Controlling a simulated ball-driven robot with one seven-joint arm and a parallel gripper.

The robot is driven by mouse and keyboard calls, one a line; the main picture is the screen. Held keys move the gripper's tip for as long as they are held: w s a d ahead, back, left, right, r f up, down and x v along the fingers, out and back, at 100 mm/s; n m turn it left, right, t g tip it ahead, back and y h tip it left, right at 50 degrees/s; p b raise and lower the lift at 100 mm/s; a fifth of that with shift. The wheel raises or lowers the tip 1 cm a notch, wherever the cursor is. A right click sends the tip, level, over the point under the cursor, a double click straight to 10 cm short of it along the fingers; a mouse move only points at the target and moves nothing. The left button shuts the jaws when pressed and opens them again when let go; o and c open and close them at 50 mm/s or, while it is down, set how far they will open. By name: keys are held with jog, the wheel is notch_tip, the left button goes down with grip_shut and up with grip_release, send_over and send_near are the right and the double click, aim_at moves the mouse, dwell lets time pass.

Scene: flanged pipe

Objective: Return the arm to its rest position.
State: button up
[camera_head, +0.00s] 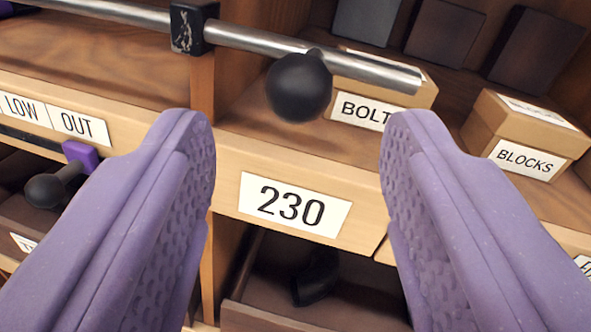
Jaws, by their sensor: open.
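My gripper (297,150) shows as two purple padded fingers, one at the left and one at the right of the view. The fingers are wide apart with nothing between their pads. Beyond the gap is a wooden shelf edge with a white "230" label (294,206). A black ball knob (299,87) on a metal bar (290,45) is beyond and above the fingertips. The rest of my arm is not in view.
Boxes labelled "BOLT" (385,97) and "BLOCKS" (527,135) stand on the shelf. At the left are a "LOW" and "OUT" label strip (50,115) and a second black knob (45,191) with a purple collar. An open compartment (345,270) below holds a dark object.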

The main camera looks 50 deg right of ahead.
jog(key=shift+s+a, duration=0.4)
jog(key=shift+s, duration=0.1)
jog(key=a+r+n+t+y, duration=0.1)
jog(key=a+r+y, duration=0.2)
jog(key=r, duration=0.6)
jog(key=a+r+n+t+y+b, duration=0.1)
jog(key=a+r+y, duration=0.25)
jog(key=r, duration=0.45)
jog(key=a+r+t+y, duration=0.1)
jog(key=a+r+y, duration=0.15)
jog(key=r, duration=0.65)
jog(key=s+a+r+n+g+y, duration=0.1)
jog(key=s+r+n, duration=0.3)
jog(key=s+r, duration=1.6)
jog(key=s+a+y+b, duration=0.1)
jog(key=s, duration=0.2)
jog(key=shift+r+y, duration=0.3)
jog(key=shift+y, duration=0.1)
